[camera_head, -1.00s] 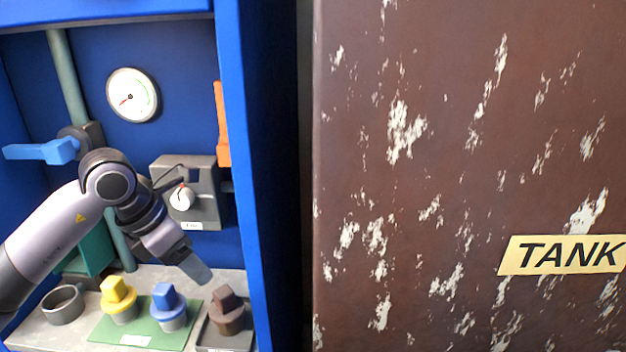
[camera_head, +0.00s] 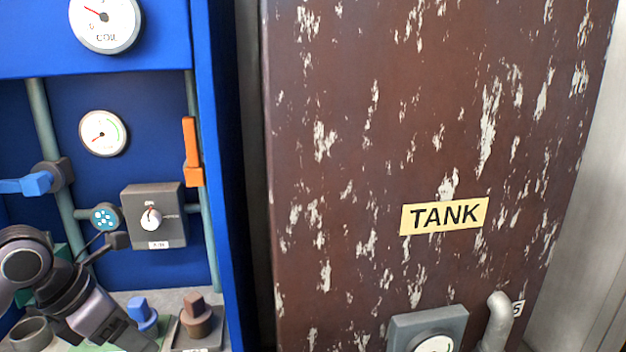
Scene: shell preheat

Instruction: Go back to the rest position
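My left arm comes in at the lower left of the head view. Its gripper (camera_head: 135,338) points down toward the bottom edge, in front of the shelf; its fingertips are not clear, so I cannot tell if it is open or shut. My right gripper is not in view. A blue knob-topped plug (camera_head: 141,311) and a brown one (camera_head: 195,312) stand on the shelf just right of the gripper. The yellow plug does not show.
A blue cabinet (camera_head: 215,150) holds a grey switch box (camera_head: 170,232), a blue valve handle (camera_head: 30,184), an orange handle (camera_head: 191,150) and gauges (camera_head: 103,133). A grey ring (camera_head: 32,335) sits on the shelf. A rusty brown tank (camera_head: 400,120) labelled TANK fills the right.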

